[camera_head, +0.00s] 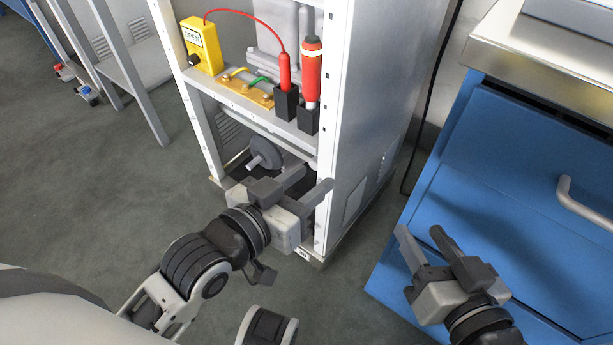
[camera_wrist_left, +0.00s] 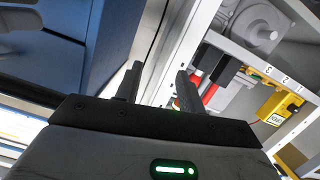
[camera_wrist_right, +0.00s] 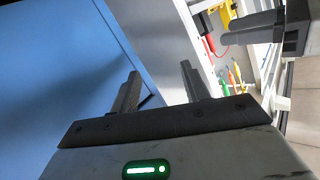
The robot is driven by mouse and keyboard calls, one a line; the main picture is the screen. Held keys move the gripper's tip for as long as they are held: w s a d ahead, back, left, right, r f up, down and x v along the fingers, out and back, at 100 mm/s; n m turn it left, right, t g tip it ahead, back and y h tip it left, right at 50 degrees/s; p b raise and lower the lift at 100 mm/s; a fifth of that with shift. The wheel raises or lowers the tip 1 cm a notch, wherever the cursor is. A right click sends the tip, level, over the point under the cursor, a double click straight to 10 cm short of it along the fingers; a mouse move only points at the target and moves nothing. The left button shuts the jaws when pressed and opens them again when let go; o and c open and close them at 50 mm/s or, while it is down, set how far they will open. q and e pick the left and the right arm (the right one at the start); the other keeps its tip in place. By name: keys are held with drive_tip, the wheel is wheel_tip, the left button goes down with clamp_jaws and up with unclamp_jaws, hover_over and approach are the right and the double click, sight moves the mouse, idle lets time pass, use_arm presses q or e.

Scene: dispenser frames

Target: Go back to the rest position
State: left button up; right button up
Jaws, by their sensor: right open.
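My left gripper (camera_head: 316,184) is in front of the lower opening of the white cabinet frame (camera_head: 345,130), below its shelf. Its fingers are apart and hold nothing; they also show apart in the left wrist view (camera_wrist_left: 158,80). Part of my left gripper shows at the upper right of the right wrist view.
The cabinet shelf holds a yellow box (camera_head: 203,45) marked OPEN with a red cable, a red probe (camera_head: 285,72) and a red-handled tool (camera_head: 311,65) in black holders. A grey wheel (camera_head: 266,153) sits below. Grey floor (camera_head: 90,200) lies open to the left.

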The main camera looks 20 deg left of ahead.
use_arm(q)
drive_tip(key=shift+g+h, duration=0.7)
drive_tip(key=shift+g, duration=0.1)
drive_tip(key=s+d, duration=0.1)
drive_tip(key=s+d+f, duration=0.1)
drive_tip(key=s+d, duration=0.1)
drive_tip(key=shift+s+f, duration=0.15)
drive_tip(key=shift+s, duration=0.1)
use_arm(e)
drive_tip(key=shift+f, duration=0.1)
use_arm(q)
drive_tip(key=s+a+r+g+y+p, duration=0.1)
drive_tip(key=r+p, duration=0.4)
drive_tip(key=p, duration=0.8)
drive_tip(key=s+a+r+g+y+p, duration=0.1)
drive_tip(key=a+r+y+p, duration=0.2)
drive_tip(key=p, duration=0.9)
wheel_tip(320, 180, up, 3)
drive_tip(key=shift+a+r+p, duration=0.2)
drive_tip(key=shift+a+p, duration=0.15)
drive_tip(key=shift+a, duration=0.75)
use_arm(e)
drive_tip(key=s+d+r+g+h, duration=0.2)
drive_tip(key=d+r+h, duration=0.2)
drive_tip(key=r, duration=0.7)
drive_tip(key=shift+d+r, duration=0.25)
drive_tip(key=shift+d, duration=0.75)
